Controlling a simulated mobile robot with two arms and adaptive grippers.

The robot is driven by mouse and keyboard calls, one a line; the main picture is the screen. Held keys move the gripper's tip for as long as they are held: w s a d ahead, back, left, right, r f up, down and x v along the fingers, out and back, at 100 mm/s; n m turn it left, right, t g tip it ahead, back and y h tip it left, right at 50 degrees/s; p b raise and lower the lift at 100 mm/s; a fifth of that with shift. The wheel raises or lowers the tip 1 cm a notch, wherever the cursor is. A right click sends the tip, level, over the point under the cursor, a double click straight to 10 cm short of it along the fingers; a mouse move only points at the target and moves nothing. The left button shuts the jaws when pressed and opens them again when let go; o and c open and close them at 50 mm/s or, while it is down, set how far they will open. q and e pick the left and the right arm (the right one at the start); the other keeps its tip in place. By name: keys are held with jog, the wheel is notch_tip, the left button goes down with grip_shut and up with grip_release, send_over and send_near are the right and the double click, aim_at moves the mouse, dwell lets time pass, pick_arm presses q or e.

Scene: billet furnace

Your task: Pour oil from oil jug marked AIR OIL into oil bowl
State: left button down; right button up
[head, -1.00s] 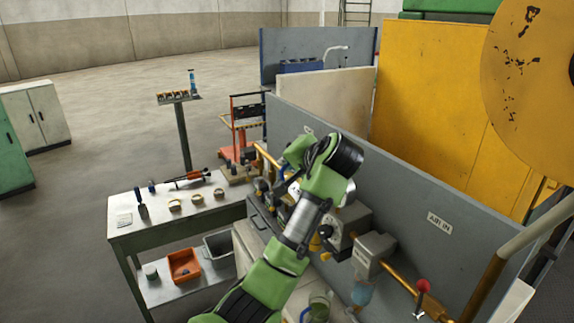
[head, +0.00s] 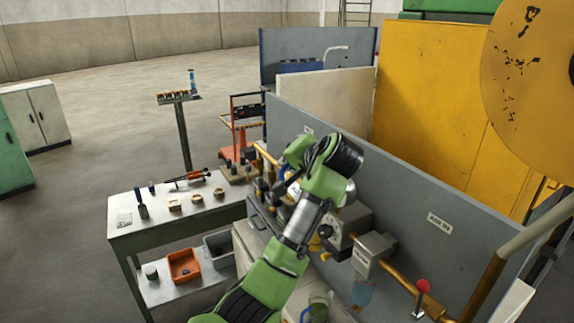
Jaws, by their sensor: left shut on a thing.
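My left arm rises from the bottom middle and bends at a black joint. My left gripper (head: 288,180) lies beyond the bend, mostly hidden by the arm in front of the pipe line. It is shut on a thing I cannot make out. A clear jug with greenish contents and a blue handle (head: 318,308) stands at the bottom edge, right of my forearm; no marking on it is readable. A pale blue translucent bowl (head: 362,292) hangs below a grey box on the brass pipe. I take it as the oil bowl. My right gripper is not in view.
A grey panel (head: 405,205) with a label runs behind the pipe, which carries a red-knobbed lever (head: 422,287). A workbench (head: 135,235) at left holds tools and small round parts. An orange bin (head: 184,266) and a grey bin (head: 219,250) are below. Open floor lies farther left.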

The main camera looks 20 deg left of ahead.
aim_at(282, 178)
pick_arm(q)
jog(key=shift+w+d+r, duration=0.1)
jog(key=shift+w+r, duration=0.15)
jog(key=shift+r, duration=0.2)
dwell(0.3)
jog(key=shift+f, duration=0.1)
jog(key=shift+s+f+b, duration=0.3)
jog(key=shift+f+b, duration=0.4)
jog(key=shift+b, duration=0.45)
jog(key=shift+s+a+f+n+t+b, duration=0.3)
jog(key=shift+f+n+t+b, duration=0.15)
jog(key=shift+b, duration=0.4)
jog(key=shift+s+r, duration=0.1)
jog(key=f+b, duration=0.1)
jog(key=b, duration=0.1)
jog(key=f+n+t+b, duration=0.1)
jog(key=b, duration=0.1)
jog(key=shift+s+a+h, duration=0.15)
jog(key=shift+s+h, duration=0.15)
jog(key=shift+s+a+f+n+t+b, duration=0.15)
jog(key=shift+f+n+t+b, duration=0.15)
jog(key=shift+t+b, duration=0.25)
